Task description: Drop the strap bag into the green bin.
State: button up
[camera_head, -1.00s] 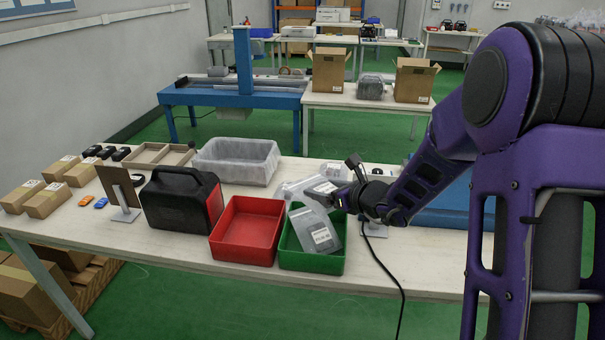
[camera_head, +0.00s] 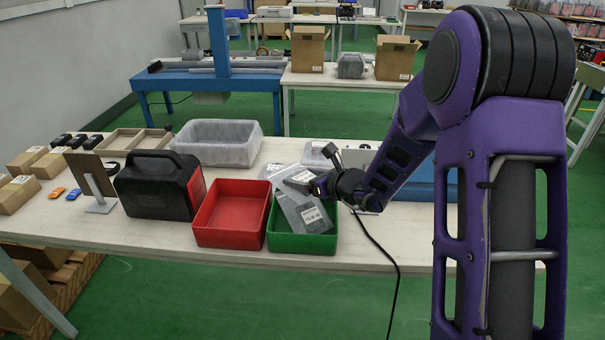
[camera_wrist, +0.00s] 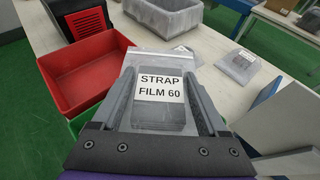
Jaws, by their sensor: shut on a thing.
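My gripper (camera_head: 303,186) is shut on the strap bag (camera_head: 304,212), a clear plastic bag with grey contents. In the wrist view the bag (camera_wrist: 160,95) lies between the two fingers, and its white label reads "STRAP FILM 60". In the head view the bag hangs tilted over the green bin (camera_head: 300,244), its lower part overlapping the bin's opening. I cannot tell whether it touches the bin. In the wrist view the green bin is mostly hidden; a small green edge (camera_wrist: 80,123) shows beside the red bin.
The red bin (camera_head: 231,236) stands empty just left of the green bin. A black and red case (camera_head: 155,186) and a grey tub (camera_head: 217,143) stand beyond. Other clear bags (camera_wrist: 235,65) lie on the table behind. A black cable (camera_head: 385,255) hangs over the front edge.

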jog(key=shift+f, duration=0.25)
jog(key=o, duration=1.4)
jog(key=p+v, duration=0.2)
jog(key=v, duration=1.5)
jog(key=shift+s, duration=0.2)
jog(key=shift+w+d, duration=0.1)
